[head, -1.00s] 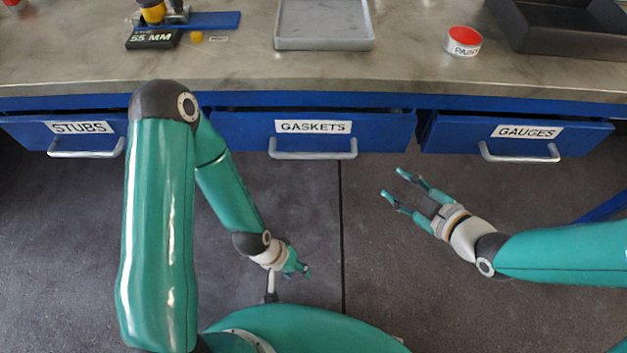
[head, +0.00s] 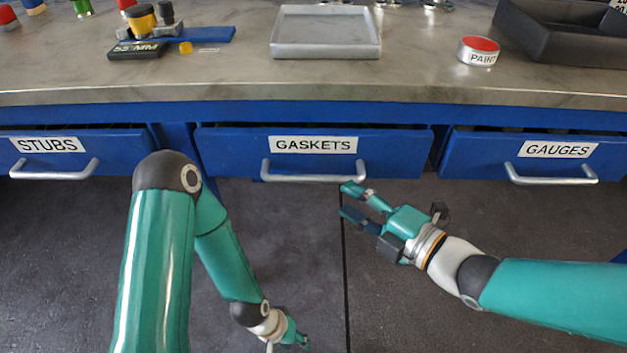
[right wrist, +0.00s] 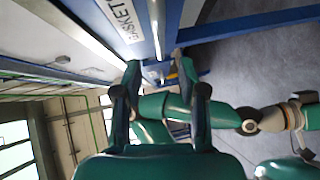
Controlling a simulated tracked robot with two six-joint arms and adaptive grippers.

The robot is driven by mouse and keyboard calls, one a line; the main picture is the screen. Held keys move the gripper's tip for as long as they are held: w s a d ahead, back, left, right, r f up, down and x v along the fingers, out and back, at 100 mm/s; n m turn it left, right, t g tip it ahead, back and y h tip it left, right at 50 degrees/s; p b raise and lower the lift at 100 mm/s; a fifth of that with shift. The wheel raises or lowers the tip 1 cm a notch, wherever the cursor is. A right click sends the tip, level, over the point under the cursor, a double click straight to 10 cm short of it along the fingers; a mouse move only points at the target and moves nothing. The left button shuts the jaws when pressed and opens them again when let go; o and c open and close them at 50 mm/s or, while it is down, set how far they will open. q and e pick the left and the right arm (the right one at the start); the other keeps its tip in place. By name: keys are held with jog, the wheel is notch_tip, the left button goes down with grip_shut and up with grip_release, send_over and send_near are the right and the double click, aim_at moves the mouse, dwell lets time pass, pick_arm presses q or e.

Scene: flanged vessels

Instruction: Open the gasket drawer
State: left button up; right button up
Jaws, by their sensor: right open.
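The gasket drawer (head: 225,155) is blue, with a white GASKETS label (head: 313,144) and a silver bar handle (head: 300,177). A narrow dark gap shows above its front, much like its neighbours. My right gripper (head: 350,201) is open and empty, just below and right of the handle's right end, fingers pointing left. In the right wrist view the open fingers (right wrist: 160,78) point towards the handle (right wrist: 156,22) and the partly cut-off label (right wrist: 122,18); I cannot tell whether they touch. My left gripper (head: 297,341) hangs low at the bottom edge, its fingers too small to judge.
The STUBS drawer (head: 120,150) is at left and the GAUGES drawer (head: 480,155) at right. The worktop above holds a grey tray (head: 326,52), a paint tin (head: 478,50) and a black bin (head: 560,45). The floor before the drawers is clear.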

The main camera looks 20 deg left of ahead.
aim_at(319, 182)
jog(key=b+x, duration=0.1)
jog(key=x, duration=0.8)
jog(key=shift+w+a, duration=0.2)
jog(key=shift+a, duration=0.05)
jog(key=shift+f, duration=0.1)
grip_shut()
